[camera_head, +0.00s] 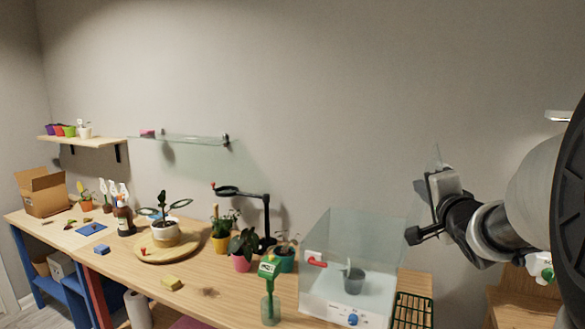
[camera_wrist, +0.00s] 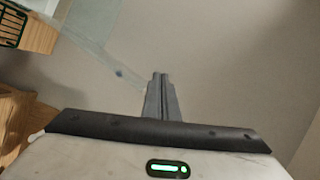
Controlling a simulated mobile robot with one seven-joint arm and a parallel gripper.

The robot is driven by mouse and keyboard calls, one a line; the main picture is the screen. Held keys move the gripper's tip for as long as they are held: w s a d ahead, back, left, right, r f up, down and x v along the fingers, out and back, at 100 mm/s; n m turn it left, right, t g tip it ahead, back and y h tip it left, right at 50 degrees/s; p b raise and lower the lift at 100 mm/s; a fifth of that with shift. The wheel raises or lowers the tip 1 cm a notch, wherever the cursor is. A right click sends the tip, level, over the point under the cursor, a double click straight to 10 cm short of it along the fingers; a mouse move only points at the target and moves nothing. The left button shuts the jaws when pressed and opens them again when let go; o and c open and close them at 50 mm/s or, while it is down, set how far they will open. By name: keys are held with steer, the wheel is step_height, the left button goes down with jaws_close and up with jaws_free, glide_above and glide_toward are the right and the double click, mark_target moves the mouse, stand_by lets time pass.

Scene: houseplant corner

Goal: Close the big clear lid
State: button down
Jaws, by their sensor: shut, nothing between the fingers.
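A big clear-walled box (camera_head: 353,232) on a white base (camera_head: 325,297) stands at the table's right end. A red handle (camera_head: 316,262) is at its front left, a blue knob (camera_head: 352,320) is low on its front, and a small grey pot (camera_head: 354,281) is inside. A clear panel edge (camera_head: 436,156) shows behind my wrist; I cannot tell whether it is the lid, or how far the lid is open. My gripper (camera_head: 411,236) is shut and empty, near the box's upper right. In the wrist view its fingers (camera_wrist: 160,76) are together beside a clear sheet (camera_wrist: 92,38).
A green wire basket (camera_head: 412,310) is right of the box. A green-topped bottle (camera_head: 270,290) and several potted plants stand to its left, with a black stand (camera_head: 266,215) behind them. A glass shelf (camera_head: 190,139) is on the wall.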

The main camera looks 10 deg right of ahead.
steer(key=s+d+m+h, duration=0.1)
steer(key=s+d+m, duration=0.15)
steer(key=d, duration=0.45)
steer(key=s+d+m+h, duration=0.15)
steer(key=s+d, duration=0.25)
steer(key=d, duration=0.4)
steer(key=w+a, duration=0.1)
steer(key=w, duration=1)
steer(key=shift+w+r+m+b, duration=0.3)
steer(key=shift+w+m+b, duration=0.05)
steer(key=shift+m+b, duration=0.1)
steer(key=shift+a, duration=0.1)
